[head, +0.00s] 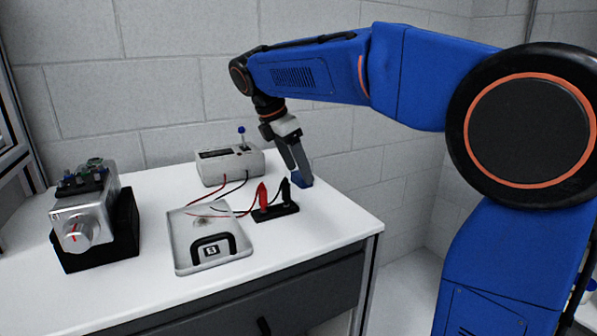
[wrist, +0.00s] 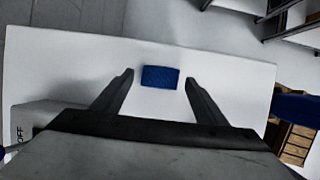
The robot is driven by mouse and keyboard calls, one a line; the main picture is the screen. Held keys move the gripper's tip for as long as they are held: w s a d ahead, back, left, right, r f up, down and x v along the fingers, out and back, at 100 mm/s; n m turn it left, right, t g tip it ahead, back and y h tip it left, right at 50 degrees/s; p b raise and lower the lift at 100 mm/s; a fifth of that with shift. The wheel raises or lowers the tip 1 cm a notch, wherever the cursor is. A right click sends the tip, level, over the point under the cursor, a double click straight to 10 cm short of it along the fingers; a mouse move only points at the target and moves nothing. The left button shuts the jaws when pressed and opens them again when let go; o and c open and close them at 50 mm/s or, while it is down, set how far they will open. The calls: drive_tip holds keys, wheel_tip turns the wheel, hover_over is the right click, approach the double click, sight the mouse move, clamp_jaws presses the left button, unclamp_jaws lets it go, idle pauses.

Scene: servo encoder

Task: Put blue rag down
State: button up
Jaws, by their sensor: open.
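The blue rag (wrist: 160,78) is a small blue rectangle lying on the white tabletop. In the wrist view it sits between the two fingertips, with a gap on each side. In the head view the rag (head: 302,181) is at the back right of the table, partly hidden behind my fingers. My gripper (head: 303,176) points down at the rag, with its tips close to the table. In the wrist view my gripper (wrist: 160,77) is open, and its fingers do not touch the rag.
A black holder (head: 275,212) with red and black probes stands just left of my gripper. A grey box (head: 230,166) with a toggle is behind it. A grey tray (head: 178,240) and a silver servo motor (head: 84,220) are further left. The table's right edge is near.

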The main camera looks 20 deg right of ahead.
drive_tip(key=v, duration=1)
drive_tip(key=shift+r, duration=0.2)
drive_tip(key=shift+s, duration=0.1)
